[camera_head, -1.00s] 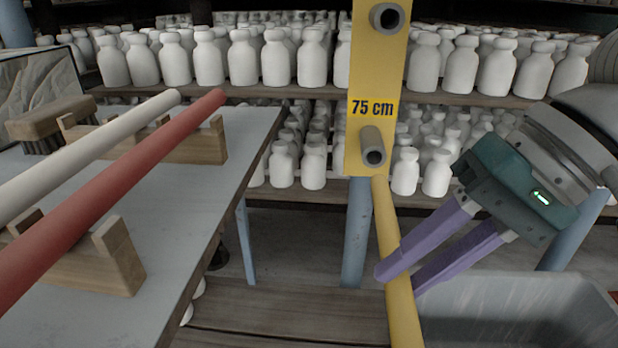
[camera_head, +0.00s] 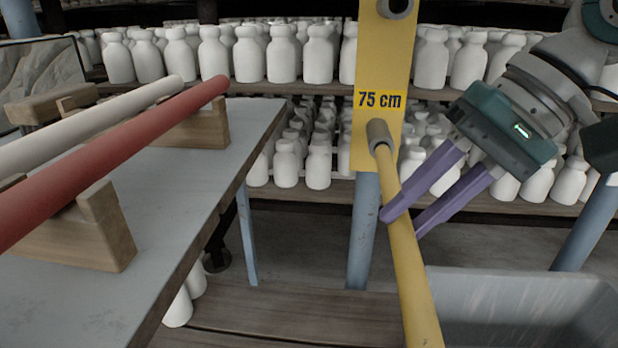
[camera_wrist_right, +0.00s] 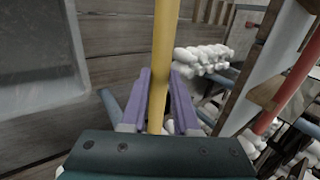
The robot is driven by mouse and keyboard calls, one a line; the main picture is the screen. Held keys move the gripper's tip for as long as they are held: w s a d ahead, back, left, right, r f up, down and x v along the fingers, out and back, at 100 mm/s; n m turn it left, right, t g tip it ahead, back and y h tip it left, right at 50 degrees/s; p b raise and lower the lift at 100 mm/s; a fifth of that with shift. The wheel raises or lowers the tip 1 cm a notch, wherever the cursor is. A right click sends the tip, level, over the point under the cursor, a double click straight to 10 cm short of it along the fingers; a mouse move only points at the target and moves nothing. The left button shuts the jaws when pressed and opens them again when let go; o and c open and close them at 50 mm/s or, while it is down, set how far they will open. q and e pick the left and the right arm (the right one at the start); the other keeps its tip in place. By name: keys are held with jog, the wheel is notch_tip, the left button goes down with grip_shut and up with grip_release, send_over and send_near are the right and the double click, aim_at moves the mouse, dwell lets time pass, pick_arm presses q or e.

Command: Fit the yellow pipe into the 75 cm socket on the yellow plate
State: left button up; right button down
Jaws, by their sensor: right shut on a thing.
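The yellow plate (camera_head: 368,75) stands upright with the printed label "75 cm" and a grey tube socket (camera_head: 378,133) below it. My right gripper (camera_head: 402,222) comes in from the right with purple fingers shut on the yellow pipe (camera_head: 411,277). In the right wrist view the pipe (camera_wrist_right: 161,50) runs between the two fingers (camera_wrist_right: 160,85). The pipe is tilted, its upper end at the mouth of the 75 cm socket. I cannot tell how far it is inside. Its lower end runs out of the head view. My left gripper is not in view.
A second socket (camera_head: 394,8) is higher on the plate. A red pipe (camera_head: 110,160) and a white pipe (camera_head: 90,125) lie on wooden rests on the grey table (camera_head: 190,215) at left. A grey bin (camera_head: 520,300) is at lower right. Shelves of white bottles (camera_head: 320,55) stand behind.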

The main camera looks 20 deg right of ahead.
jog(key=shift+b, duration=0.3)
dwell(0.6)
jog(key=shift+b, duration=0.3)
dwell(0.6)
jog(key=shift+b, duration=0.3)
jog(key=shift+w, duration=0.1)
dwell(0.4)
jog(key=shift+w+d, duration=0.1)
jog(key=shift+w+d, duration=0.15)
jog(key=shift+w, duration=0.15)
jog(key=shift+w+d+b, duration=0.45)
jog(key=shift+w+b, duration=0.1)
jog(key=shift+w, duration=0.1)
jog(key=shift+w+d+b, duration=0.4)
jog(key=shift+w+d, duration=0.1)
jog(key=shift+w, duration=0.35)
